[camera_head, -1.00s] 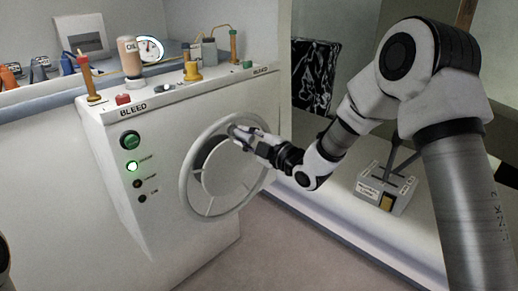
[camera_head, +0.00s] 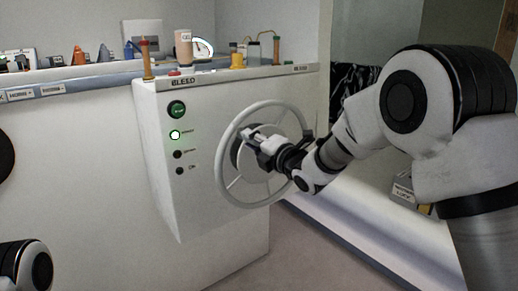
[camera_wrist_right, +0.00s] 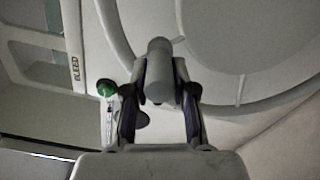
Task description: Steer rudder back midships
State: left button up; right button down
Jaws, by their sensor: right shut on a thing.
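The grey steering wheel (camera_head: 228,180) is on the front of a white console (camera_head: 165,190). My right gripper (camera_head: 256,136) is in front of the wheel's upper part, inside its rim. In the right wrist view, the gripper's fingers (camera_wrist_right: 160,85) are shut on a grey cylindrical handle (camera_wrist_right: 160,60) that sticks out from the wheel. The rim and spokes of the wheel (camera_wrist_right: 240,92) curve behind it. Part of the wheel and hub is hidden behind my right gripper and wrist. My left gripper is out of view; only a left arm part shows at the lower left.
A grey box (camera_head: 404,190) is at the right, partly behind my arm. The floor below the wheel is clear.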

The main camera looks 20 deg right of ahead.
jog(key=shift+s+a+f+b, duration=0.2)
jog(key=shift+a+f+b, duration=0.2)
jog(key=shift+f+b, duration=0.2)
jog(key=c, duration=0.9)
grip_release()
jog(key=shift+f, duration=0.1)
jog(key=shift+c, duration=0.2)
jog(key=v, duration=1.2)
